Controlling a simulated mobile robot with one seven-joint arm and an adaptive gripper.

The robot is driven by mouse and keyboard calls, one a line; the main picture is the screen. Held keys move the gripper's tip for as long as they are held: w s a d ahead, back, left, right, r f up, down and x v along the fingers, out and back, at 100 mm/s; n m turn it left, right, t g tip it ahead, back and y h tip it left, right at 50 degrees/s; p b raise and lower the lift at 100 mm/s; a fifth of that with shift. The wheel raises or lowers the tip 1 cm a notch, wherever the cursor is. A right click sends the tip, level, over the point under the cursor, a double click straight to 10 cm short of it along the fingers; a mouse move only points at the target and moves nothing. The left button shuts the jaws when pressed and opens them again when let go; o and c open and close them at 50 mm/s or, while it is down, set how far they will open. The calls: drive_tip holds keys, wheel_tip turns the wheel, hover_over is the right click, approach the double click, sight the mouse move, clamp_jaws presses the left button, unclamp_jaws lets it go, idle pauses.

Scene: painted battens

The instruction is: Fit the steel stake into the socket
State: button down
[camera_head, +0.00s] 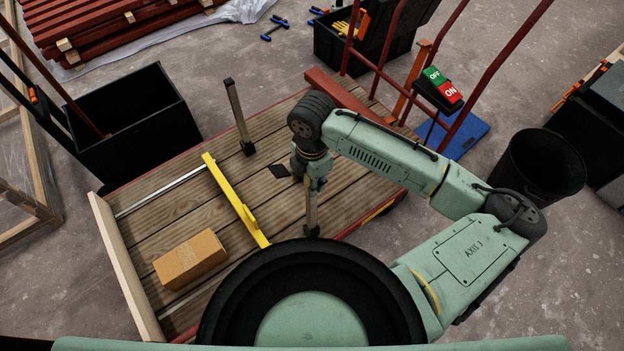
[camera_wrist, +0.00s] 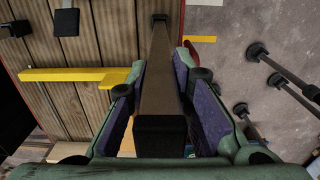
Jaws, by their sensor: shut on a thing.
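The steel stake (camera_head: 311,200) is a slim grey bar with a black end. In the wrist view the stake (camera_wrist: 163,75) runs away from me between the purple-padded jaws. My gripper (camera_head: 313,180) is shut on it and holds it about upright over the plank deck. At its far end is a black socket (camera_wrist: 160,18), near the deck's edge; it also shows in the head view (camera_head: 312,231). I cannot tell whether the stake's tip is inside the socket or just above it. A second stake (camera_head: 235,107) stands in another black socket (camera_head: 248,148).
The plank deck (camera_head: 150,225) carries a yellow bar (camera_head: 230,195), a cardboard box (camera_head: 190,259) and a dark square pad (camera_head: 279,171). A red rail frame (camera_head: 388,85) with an on/off switch box (camera_head: 441,88) rises at the deck's far right. A black bin (camera_head: 135,110) stands left.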

drive_tip(key=shift+f+b, duration=1.4)
drive_tip(key=shift+f, duration=0.5)
drive_tip(key=c, duration=1.3)
unclamp_jaws()
drive_tip(key=shift+c, duration=0.2)
drive_tip(key=shift+r, duration=0.1)
wheel_tip(320, 180, up, 12)
drive_tip(key=shift+f, duration=0.1)
